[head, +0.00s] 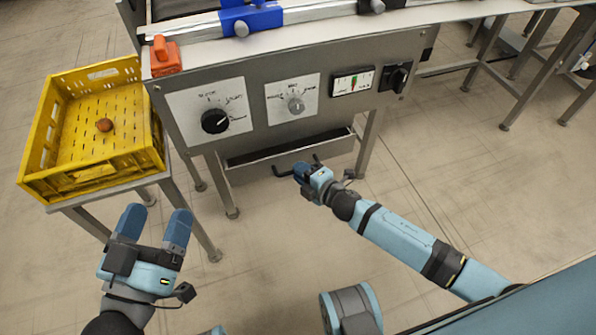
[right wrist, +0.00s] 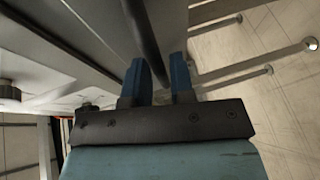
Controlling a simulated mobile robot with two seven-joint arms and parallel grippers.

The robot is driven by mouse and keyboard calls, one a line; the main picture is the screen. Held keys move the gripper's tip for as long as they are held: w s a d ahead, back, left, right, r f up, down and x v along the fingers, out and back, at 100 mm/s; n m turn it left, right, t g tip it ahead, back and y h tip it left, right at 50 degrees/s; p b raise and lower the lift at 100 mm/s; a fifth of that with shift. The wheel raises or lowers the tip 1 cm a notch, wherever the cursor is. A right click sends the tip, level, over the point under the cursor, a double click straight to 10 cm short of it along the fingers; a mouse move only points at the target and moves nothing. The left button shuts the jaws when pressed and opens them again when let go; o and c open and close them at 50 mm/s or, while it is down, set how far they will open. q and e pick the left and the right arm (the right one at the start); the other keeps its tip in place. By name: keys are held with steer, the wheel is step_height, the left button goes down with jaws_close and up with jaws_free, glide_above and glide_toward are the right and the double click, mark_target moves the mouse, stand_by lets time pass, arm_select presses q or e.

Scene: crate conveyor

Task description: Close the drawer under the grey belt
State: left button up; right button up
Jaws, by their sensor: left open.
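The drawer (head: 240,160) hangs under the grey control housing of the belt and stands partly out, with a dark strip of its inside showing. Its dark bar handle (head: 283,172) is on the front, partly hidden by my right gripper. My right gripper (head: 300,170) is at the handle. In the right wrist view, its two blue fingers (right wrist: 160,75) are apart, and the dark handle bar (right wrist: 145,35) runs down between them. A gap shows beside the bar. My left gripper (head: 155,225) is open and empty, below the yellow crate in the picture and away from the drawer.
A yellow crate (head: 40,180) with a small brown item (head: 104,125) in it stands on a stand at the left. The housing (head: 260,95) carries knobs and a meter above the drawer. Table legs (head: 368,145) flank the drawer.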

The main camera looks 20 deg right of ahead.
mark_target(295, 159)
steer(key=shift+x, duration=0.75)
jaws_close()
steer(key=shift+w, duration=2.05)
steer(key=shift+r, duration=0.15)
jaws_free()
steer(key=shift+w, duration=0.1)
